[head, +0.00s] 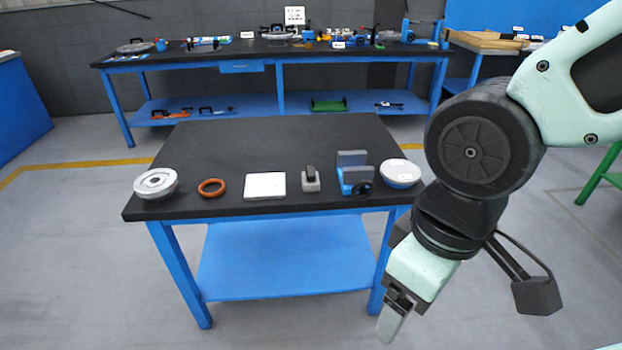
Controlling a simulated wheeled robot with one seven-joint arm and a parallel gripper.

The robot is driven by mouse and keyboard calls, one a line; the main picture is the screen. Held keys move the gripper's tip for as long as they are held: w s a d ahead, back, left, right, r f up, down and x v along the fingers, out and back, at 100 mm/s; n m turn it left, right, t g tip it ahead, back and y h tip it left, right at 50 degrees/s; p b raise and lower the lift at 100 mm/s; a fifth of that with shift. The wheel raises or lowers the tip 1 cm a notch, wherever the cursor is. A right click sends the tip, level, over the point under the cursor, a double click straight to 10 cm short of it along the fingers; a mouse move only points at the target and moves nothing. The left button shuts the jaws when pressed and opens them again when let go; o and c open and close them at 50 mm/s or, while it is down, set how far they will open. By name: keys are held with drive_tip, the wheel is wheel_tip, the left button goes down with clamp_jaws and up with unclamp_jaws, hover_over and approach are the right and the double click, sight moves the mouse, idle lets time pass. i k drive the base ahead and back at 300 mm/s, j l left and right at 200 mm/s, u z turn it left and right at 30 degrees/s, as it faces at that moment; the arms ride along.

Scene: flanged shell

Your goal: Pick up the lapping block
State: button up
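The small grey block with a black grip on top (310,184), which looks like the lapping block, sits upright on the black-topped table (250,140) near its front edge. It stands between a white square plate and a blue and grey vise, apart from both. My gripper (393,318) is low at the right, pointing down, in front of and below the table's right front corner. It is well away from the block. One finger hides the other, so I cannot tell how far it is open.
Along the front of the table are a flanged metal shell (155,183), an orange ring (211,188), the white plate (265,186), the vise (355,174) and a white-and-blue bowl (400,173). The table's back half is clear. A cluttered workbench (250,48) stands behind.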

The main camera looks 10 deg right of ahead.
sight(310, 181)
drive_tip(key=i+j, duration=0.4)
drive_tip(key=j, duration=0.15)
drive_tip(key=i+j, duration=0.35)
drive_tip(key=j, duration=0.15)
drive_tip(key=i+j, duration=0.4)
drive_tip(key=j, duration=0.15)
drive_tip(key=z, duration=0.05)
